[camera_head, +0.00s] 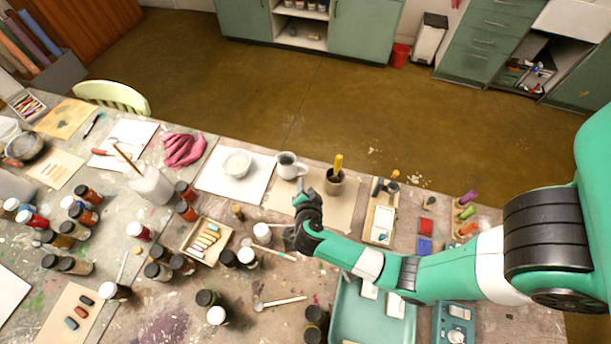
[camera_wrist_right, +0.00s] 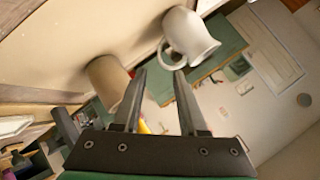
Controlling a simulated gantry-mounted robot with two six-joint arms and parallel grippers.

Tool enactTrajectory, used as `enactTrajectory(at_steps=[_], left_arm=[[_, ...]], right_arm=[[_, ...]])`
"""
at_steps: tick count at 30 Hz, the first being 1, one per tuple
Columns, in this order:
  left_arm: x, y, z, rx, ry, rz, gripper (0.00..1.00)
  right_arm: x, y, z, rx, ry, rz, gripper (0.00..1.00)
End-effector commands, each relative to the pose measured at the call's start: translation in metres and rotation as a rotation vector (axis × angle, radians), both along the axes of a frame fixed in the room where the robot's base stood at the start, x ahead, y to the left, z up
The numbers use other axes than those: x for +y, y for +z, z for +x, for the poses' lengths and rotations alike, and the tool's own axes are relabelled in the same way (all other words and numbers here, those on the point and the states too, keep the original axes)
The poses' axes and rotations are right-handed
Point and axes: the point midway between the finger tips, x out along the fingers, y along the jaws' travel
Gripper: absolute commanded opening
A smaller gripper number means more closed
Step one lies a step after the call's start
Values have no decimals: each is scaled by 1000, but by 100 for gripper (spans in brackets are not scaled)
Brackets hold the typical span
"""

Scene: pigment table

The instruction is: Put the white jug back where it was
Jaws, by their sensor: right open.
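The white jug (camera_head: 287,167) stands upright at the back of the table, on or beside the edge of a brown sheet (camera_head: 335,213). Its inside looks dark. My right gripper (camera_head: 306,196) is in front of the jug, apart from it. In the right wrist view the white jug (camera_wrist_right: 192,38) appears beyond the spread fingers of my right gripper (camera_wrist_right: 158,82), with its handle turned towards them. Nothing is between the fingers. My left gripper is not in view.
A brown cup (camera_head: 334,184) with a yellow-handled tool stands just right of the jug. A white bowl (camera_head: 237,164) on white paper (camera_head: 215,184) is to its left. Several paint jars and a tray of pastels (camera_head: 196,226) crowd the front left.

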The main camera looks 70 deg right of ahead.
Motion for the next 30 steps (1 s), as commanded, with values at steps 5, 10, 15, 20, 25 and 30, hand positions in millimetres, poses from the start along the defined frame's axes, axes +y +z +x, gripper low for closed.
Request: enactTrajectory(at_steps=[5,10,15,20,25,30], left_arm=[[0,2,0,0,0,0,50],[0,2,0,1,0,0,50],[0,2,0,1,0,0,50],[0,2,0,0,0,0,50],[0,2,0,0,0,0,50],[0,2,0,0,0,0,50]], right_arm=[[5,3,-3,0,0,0,42],[5,3,-2,0,-1,-1,42],[4,9,2,-19,4,-11,42],[-4,81,51,-254,56,-146,42],[12,261,111,-728,211,-459,42],[84,450,107,-1127,454,-857,42]])
